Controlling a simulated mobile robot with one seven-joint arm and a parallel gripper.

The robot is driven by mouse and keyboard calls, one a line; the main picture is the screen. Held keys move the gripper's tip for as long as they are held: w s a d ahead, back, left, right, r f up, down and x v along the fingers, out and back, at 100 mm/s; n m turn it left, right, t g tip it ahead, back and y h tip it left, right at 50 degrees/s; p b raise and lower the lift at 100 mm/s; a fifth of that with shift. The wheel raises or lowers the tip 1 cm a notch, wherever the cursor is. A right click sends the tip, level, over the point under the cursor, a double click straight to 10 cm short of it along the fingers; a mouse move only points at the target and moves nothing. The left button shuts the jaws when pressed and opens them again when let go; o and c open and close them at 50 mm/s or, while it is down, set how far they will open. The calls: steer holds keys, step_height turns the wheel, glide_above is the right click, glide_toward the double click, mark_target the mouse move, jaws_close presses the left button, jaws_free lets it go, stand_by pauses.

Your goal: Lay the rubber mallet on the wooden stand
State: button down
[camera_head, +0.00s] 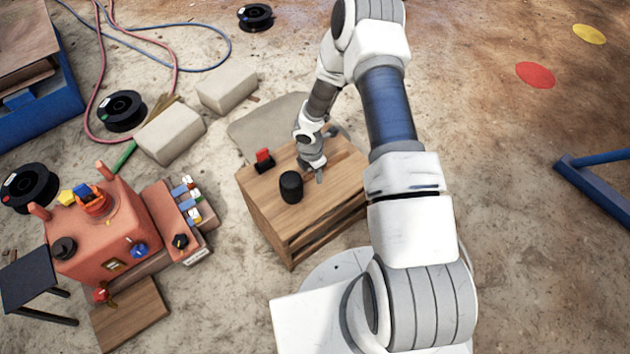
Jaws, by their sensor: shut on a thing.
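The wooden stand (283,232) is a low box-like block with a plank top, in the middle of the view. A black upright cylinder (291,186) that looks like the rubber mallet's head is at the front part of its top. My gripper (313,175) is low over the stand, just to the right of and behind the black cylinder. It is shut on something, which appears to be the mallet. The handle cannot be made out against the wood and my fingers. Whether the mallet touches the top is not clear.
A small red piece on a black base (263,158) occupies the stand's left rear. An orange machine (98,222) with knobs is at the left. Pale blocks (170,134), black spools (123,111) and hoses lie behind. A blue frame (598,190) is at the right.

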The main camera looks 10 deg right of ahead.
steer(key=shift+f+b, duration=0.85)
steer(key=shift+f, duration=1.15)
steer(key=shift+f, duration=0.1)
steer(key=c, duration=0.6)
jaws_free()
